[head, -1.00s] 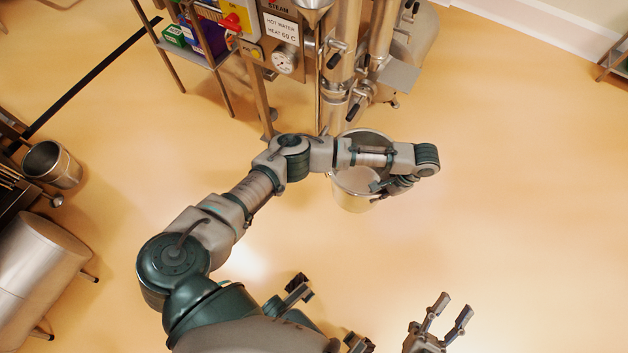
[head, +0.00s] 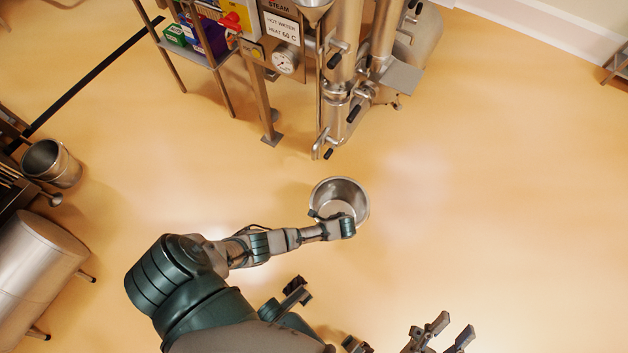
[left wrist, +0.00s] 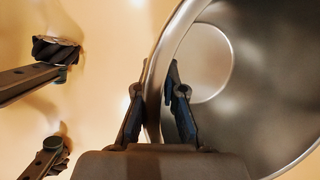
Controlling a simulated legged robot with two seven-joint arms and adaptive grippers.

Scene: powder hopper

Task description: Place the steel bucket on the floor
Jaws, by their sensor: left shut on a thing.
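The steel bucket (head: 340,187) is an open-topped shiny pail near the middle of the head view, below the machine. My left gripper (head: 322,218) is at the bucket's near rim, partly hidden by its own wrist. In the left wrist view the two fingers of the left gripper (left wrist: 158,95) pinch the bucket's wall (left wrist: 160,62), one finger outside and one inside. The bucket looks empty and about upright. I cannot tell whether its base touches the floor (head: 470,210). My right gripper (head: 447,335) is at the bottom edge with its fingers spread and nothing between them.
The steel machine (head: 340,70) with pipes and a gauge stands at the top centre. A second metal pail (head: 62,170) and a steel cylinder (head: 40,255) are at the left. The floor right of the bucket is clear.

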